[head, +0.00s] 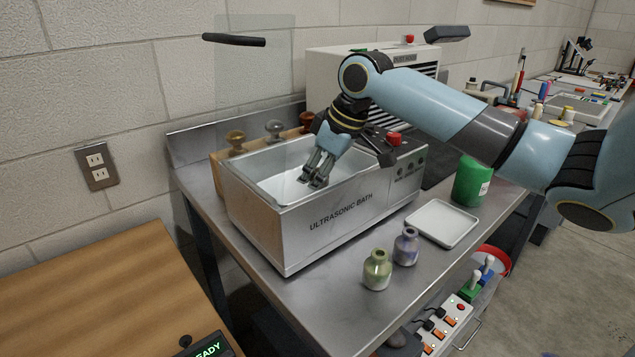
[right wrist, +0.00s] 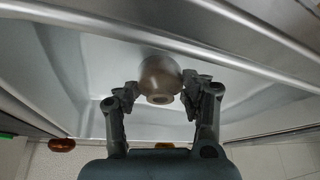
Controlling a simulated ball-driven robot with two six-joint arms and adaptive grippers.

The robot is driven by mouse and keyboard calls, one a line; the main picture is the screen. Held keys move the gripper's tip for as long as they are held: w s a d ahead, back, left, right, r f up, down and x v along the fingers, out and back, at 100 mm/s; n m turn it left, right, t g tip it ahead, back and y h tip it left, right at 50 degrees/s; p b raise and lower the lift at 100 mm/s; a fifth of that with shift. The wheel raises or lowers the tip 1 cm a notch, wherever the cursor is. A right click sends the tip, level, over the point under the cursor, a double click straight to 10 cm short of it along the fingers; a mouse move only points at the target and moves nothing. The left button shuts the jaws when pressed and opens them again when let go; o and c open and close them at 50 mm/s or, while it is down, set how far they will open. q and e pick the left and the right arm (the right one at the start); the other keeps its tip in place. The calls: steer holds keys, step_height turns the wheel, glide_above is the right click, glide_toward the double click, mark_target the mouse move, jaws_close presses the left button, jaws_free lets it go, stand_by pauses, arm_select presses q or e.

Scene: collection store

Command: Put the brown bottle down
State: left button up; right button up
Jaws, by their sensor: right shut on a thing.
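The brown bottle (right wrist: 160,76) shows in the right wrist view as a round, dull brown-grey body with a short neck, between my fingers. My right gripper (right wrist: 160,92) is shut on it. In the head view the right gripper (head: 316,181) points down into the open basin of the ultrasonic bath (head: 300,220). The bottle cannot be made out there, hidden by the fingers or too small. Whether it touches the basin floor I cannot tell. My left gripper is in neither view.
A green bottle (head: 377,270) and a purple bottle (head: 406,247) stand in front of the bath. A white tray (head: 442,224) lies to their right, with a green container (head: 470,182) behind.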

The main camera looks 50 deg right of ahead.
steer(key=shift+f, duration=0.6)
steer(key=o, duration=1.2)
steer(key=shift+o, duration=0.2)
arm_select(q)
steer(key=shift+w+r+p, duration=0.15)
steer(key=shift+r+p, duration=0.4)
arm_select(e)
steer(key=v, duration=1.2)
steer(key=shift+s, duration=0.1)
